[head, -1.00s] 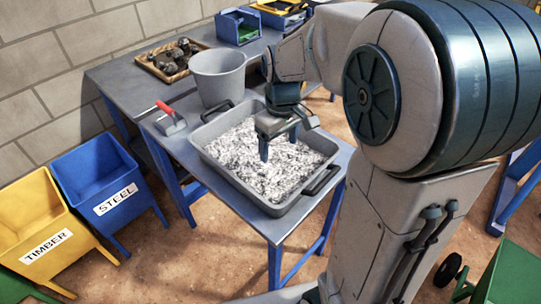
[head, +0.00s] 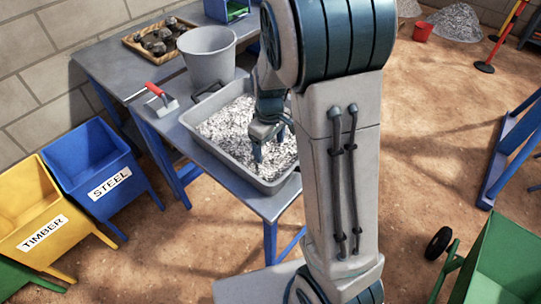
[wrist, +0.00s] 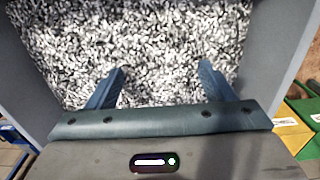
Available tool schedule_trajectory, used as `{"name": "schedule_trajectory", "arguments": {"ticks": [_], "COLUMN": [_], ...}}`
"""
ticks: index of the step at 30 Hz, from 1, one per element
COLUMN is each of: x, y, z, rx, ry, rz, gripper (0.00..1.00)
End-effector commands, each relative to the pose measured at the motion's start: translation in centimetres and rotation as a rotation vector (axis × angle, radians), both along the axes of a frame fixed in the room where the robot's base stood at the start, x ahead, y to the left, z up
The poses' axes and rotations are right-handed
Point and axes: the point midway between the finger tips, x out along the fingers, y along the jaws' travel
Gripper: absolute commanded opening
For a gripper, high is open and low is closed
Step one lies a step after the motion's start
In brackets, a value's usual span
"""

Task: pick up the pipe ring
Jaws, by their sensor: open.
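I cannot make out a pipe ring in either view. The grey tray (head: 243,178) on the table is filled with grey-white crushed rubble (head: 222,122), which also fills much of the wrist view (wrist: 140,45). My gripper (head: 268,155) points down over the tray in the head view, partly hidden by my arm. In the wrist view my gripper (wrist: 162,82) has its two fingers wide apart over the rubble, with nothing between them. My arm hides the right part of the tray in the head view.
A grey bucket (head: 209,58) and a red-handled scraper (head: 159,98) stand by the tray. A wooden tray of dark lumps (head: 160,38) lies behind. The blue STEEL bin (head: 98,165) and yellow TIMBER bin (head: 35,212) stand left. A green bin (head: 505,262) is at lower right.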

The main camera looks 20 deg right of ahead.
Motion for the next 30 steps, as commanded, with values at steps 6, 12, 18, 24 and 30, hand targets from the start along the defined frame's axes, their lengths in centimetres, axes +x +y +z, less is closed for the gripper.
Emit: {"name": "schedule_trajectory", "arguments": {"ticks": [6,12,18,24,30], "x": [-0.1,-0.1,-0.1,-0.1,0.0], "y": [-0.1,-0.1,-0.1,-0.1,-0.1], "z": [-3.0,-3.4,-3.3,-3.3,-2.9], "rx": [-0.002,-0.001,-0.001,-0.001,0.0], "ry": [0.002,-0.001,-0.001,-0.001,-0.001], "rz": [0.002,0.002,0.002,0.001,0.002], "gripper": [0.75,0.75,0.45,0.2,0.2]}}
